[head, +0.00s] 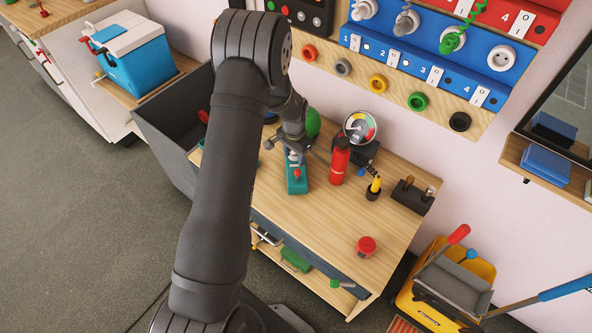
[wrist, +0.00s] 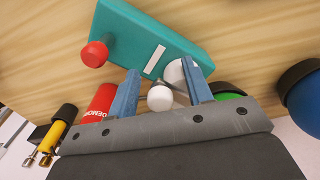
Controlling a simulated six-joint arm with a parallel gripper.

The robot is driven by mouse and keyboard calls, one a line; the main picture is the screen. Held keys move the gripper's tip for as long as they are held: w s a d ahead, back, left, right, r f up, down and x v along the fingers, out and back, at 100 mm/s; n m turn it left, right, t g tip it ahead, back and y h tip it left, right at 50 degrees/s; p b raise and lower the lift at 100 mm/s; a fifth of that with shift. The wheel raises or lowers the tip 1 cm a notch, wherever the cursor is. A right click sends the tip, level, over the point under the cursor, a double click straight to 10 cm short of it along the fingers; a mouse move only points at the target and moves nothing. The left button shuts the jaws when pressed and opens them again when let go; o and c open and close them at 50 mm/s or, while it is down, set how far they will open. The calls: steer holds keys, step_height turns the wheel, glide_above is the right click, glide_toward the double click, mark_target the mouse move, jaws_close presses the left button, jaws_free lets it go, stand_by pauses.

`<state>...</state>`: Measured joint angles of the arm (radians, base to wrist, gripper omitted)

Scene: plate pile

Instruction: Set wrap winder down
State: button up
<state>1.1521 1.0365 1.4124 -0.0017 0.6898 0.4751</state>
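The wrap winder (head: 297,184) appears as a teal block with a red knob and pale upper parts, on or just above the wooden bench top; I cannot tell which. The wrist view shows its teal base (wrist: 135,30), red knob (wrist: 95,54) and a white round part (wrist: 159,98). My gripper (head: 293,150) is over the winder's upper end. Its two blue fingers (wrist: 160,84) stand apart on either side of the white parts. A gap seems to show beside the left finger, but whether they clamp anything is unclear. The arm hides part of the bench.
A red extinguisher-like bottle (head: 340,161) stands close right of the winder, with a gauge (head: 360,126) behind. A green round thing (head: 313,122) is close behind my gripper. The bench's front middle (head: 315,222) is clear.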

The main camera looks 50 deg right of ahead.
jaws_close()
stand_by(1.3)
